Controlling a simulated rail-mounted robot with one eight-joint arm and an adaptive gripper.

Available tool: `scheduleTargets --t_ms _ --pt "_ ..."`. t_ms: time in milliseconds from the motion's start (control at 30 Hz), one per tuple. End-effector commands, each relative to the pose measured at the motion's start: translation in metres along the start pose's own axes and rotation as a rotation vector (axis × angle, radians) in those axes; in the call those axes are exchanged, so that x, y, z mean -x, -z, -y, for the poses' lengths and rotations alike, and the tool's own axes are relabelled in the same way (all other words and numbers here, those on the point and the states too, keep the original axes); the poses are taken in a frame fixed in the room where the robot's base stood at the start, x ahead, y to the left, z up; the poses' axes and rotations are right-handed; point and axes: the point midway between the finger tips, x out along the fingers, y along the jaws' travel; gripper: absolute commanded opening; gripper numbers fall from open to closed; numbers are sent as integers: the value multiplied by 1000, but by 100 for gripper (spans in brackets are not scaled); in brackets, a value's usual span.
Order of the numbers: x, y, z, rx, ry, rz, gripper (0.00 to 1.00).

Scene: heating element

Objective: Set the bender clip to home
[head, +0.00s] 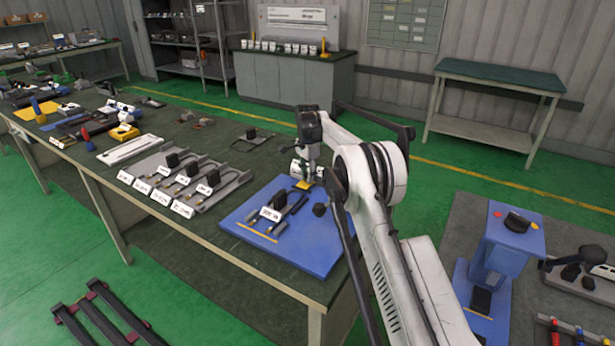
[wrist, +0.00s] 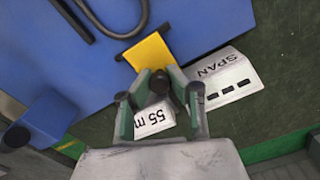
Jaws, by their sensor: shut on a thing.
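A yellow plate (wrist: 148,52), seemingly part of the bender clip, lies at the edge of the blue board (wrist: 210,20) in the wrist view. It also shows at the back of the blue board in the head view (head: 303,185). My gripper (wrist: 158,85) is down at this plate, with its green-sided fingers shut on a dark round knob (wrist: 160,82) just beside the yellow. The fingers hide much of the knob, and I cannot tell how it joins the plate. In the head view my gripper (head: 311,172) hides part of the clip.
A white "55 m…" label (wrist: 152,120) and a white "SPAN" block (wrist: 222,78) are close to the fingers. Dark bent rods (head: 288,208) and a dark block (head: 319,209) sit on the blue board. A grey tray with labelled dark parts (head: 235,182) stands left.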

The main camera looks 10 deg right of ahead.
Motion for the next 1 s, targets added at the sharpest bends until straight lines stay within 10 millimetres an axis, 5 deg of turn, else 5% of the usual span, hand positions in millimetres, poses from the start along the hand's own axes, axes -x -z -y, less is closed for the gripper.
scheduleTargets --t_ms 267,700,1000 --pt "0 -2 -1 0 0 0 0" --pt "-1 -45 -18 1 0 0 0" --pt "0 -52 -21 1 -2 2 0"
